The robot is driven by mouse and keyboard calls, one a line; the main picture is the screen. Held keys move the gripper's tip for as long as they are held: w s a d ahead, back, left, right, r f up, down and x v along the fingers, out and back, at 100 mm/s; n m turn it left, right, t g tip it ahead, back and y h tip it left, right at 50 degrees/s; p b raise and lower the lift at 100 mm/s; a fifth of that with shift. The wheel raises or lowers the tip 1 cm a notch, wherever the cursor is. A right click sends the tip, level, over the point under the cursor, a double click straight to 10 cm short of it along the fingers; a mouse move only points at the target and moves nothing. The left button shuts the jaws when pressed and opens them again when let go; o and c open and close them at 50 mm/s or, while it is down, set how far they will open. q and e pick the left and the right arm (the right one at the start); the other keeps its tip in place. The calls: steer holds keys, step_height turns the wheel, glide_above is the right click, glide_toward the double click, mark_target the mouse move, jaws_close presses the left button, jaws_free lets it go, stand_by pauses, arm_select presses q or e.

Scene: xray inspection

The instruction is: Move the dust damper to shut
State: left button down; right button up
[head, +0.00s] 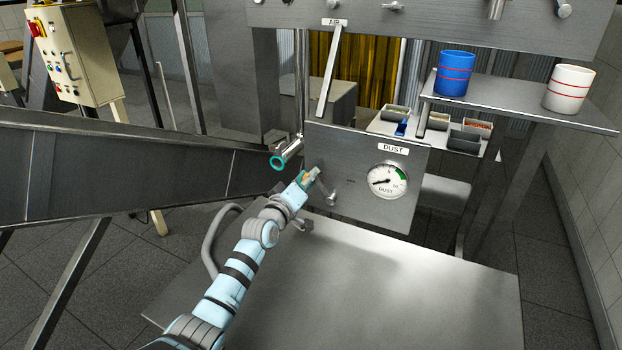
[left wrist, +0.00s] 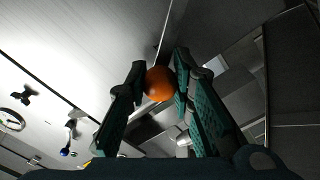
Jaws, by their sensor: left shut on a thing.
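The dust panel (head: 345,150) is a grey metal plate labelled DUST, with a round white gauge (head: 387,181) on it. The gauge needle points to the left side, away from the green band at the upper right. My left gripper (head: 312,174) is at the left part of this panel. In the left wrist view its fingers are shut on an orange ball knob (left wrist: 158,84), which sits between the fingertips. I take it for the damper's knob; most of its lever is hidden in the head view. My right gripper is not in view.
A bare metal table (head: 400,290) lies below. A shelf (head: 500,97) at the right holds a blue cup (head: 455,73) and a white cup (head: 568,88). A sloping dark chute (head: 110,165) fills the left.

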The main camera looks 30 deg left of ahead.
arm_select(q)
steer(key=shift+f, duration=0.15)
steer(key=c, duration=1.4)
jaws_free()
steer(key=shift+o, duration=0.2)
steer(key=shift+s, duration=0.1)
steer(key=s, duration=1.2)
steer(key=shift+w, duration=0.15)
